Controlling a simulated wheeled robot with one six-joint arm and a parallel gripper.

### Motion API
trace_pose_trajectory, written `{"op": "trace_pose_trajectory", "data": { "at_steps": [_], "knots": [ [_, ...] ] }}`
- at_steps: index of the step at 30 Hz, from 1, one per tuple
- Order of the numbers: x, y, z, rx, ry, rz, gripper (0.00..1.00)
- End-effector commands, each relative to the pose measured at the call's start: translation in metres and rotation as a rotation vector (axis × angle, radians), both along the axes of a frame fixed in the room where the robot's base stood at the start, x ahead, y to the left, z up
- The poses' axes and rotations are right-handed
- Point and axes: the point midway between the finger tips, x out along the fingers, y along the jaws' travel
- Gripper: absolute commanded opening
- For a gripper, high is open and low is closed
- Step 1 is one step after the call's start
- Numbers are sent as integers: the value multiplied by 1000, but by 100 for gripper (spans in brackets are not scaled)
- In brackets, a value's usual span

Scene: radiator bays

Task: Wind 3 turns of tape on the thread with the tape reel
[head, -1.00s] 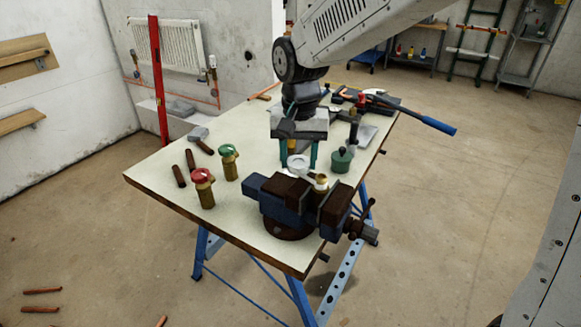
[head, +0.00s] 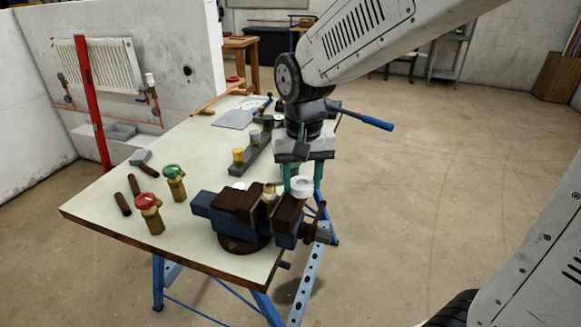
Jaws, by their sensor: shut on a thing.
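My gripper (head: 302,179), with teal fingers, is shut on the white tape reel (head: 302,187) and holds it above the right end of the vise (head: 238,210). The brass fitting with the thread (head: 269,191) stands upright in the vise jaws, just left of the reel. The reel and the fitting look apart in this view. Any tape strand between them, and tape on the thread, are too small to tell. The fingers' grip is partly hidden by the reel.
A red-capped valve (head: 149,212) and a green-capped valve (head: 174,183) stand left of the vise. A grey bar with fittings (head: 250,155) lies behind the vise.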

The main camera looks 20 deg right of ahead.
Motion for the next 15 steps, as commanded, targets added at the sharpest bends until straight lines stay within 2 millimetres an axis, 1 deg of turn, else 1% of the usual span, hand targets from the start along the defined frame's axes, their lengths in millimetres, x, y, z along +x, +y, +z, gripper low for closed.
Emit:
{"op": "trace_pose_trajectory", "data": {
  "at_steps": [1,6,12,15],
  "knots": [
    [-9,1,0,1,-2,2,33],
    [-33,16,0,0,0,4,33],
    [-51,42,0,0,0,7,33],
    [-52,59,0,0,0,6,33]
  ]
}}
